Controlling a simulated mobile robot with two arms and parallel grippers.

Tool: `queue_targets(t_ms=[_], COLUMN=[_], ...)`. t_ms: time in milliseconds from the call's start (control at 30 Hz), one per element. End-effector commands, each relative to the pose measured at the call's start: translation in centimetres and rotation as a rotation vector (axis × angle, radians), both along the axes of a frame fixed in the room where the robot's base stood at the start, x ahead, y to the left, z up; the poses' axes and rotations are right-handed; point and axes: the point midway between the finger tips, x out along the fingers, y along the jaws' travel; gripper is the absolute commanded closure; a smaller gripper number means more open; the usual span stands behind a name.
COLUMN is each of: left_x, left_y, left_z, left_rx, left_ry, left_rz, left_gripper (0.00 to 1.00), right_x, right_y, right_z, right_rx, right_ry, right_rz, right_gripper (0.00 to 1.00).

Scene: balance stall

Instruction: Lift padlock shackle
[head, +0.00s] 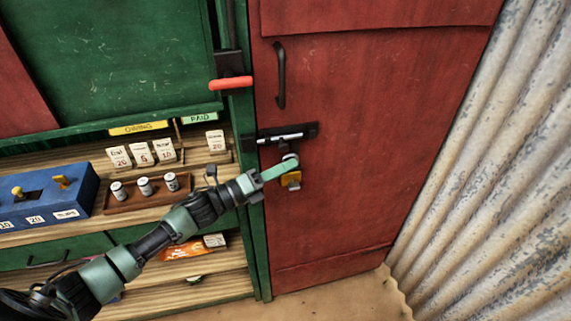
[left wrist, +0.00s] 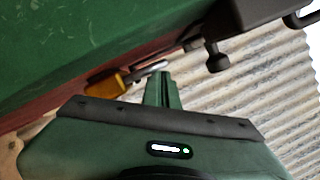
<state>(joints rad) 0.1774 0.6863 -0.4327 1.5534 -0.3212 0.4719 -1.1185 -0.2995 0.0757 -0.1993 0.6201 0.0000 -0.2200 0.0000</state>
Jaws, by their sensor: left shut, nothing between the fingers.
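A brass padlock (head: 291,181) hangs below the black slide bolt (head: 286,136) on the red door. Part of its silver shackle (head: 289,157) shows above my left gripper. My left gripper (head: 293,163) is shut and empty, with its fingertips at the shackle, in front of the padlock's upper part. In the left wrist view the padlock body (left wrist: 106,84) lies left of my shut green fingers (left wrist: 162,77), and the shackle (left wrist: 152,67) ends close to their tips. I cannot tell whether the fingers touch it. My right gripper is out of view.
The red door (head: 350,120) has a black pull handle (head: 280,75). A red-handled lever (head: 231,83) is on the green frame. Shelves at left hold a blue box (head: 42,196), a weight tray (head: 148,196) and price cards. Corrugated metal (head: 490,170) bounds the right side.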

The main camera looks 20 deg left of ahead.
Motion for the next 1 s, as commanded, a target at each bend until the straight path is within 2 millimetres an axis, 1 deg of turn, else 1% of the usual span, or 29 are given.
queue_targets(t_ms=[267, 367, 500, 533, 867, 1000], left_x=[0.0, 0.0, 0.0, 0.0, 0.1, 0.1], left_y=[0.0, 0.0, 0.0, 0.0, 0.1, 0.1], left_z=[0.1, 1.3, 3.5, 3.7, 3.6, 3.1], left_rx=[-0.001, 0.000, 0.001, 0.000, -0.002, -0.002], left_ry=[-0.001, -0.003, -0.004, -0.004, -0.004, -0.004], left_rz=[-0.001, -0.001, -0.001, -0.001, 0.001, 0.001], left_gripper=[1.00, 1.00, 1.00, 1.00, 1.00, 1.00], right_x=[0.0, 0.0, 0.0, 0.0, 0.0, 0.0], right_y=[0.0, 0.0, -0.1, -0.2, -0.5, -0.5], right_z=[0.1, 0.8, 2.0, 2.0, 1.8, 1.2], right_rx=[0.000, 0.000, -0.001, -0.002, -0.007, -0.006], right_ry=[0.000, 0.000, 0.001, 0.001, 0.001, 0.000], right_rz=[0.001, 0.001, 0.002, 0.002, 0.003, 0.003], right_gripper=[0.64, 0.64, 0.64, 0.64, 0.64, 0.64])
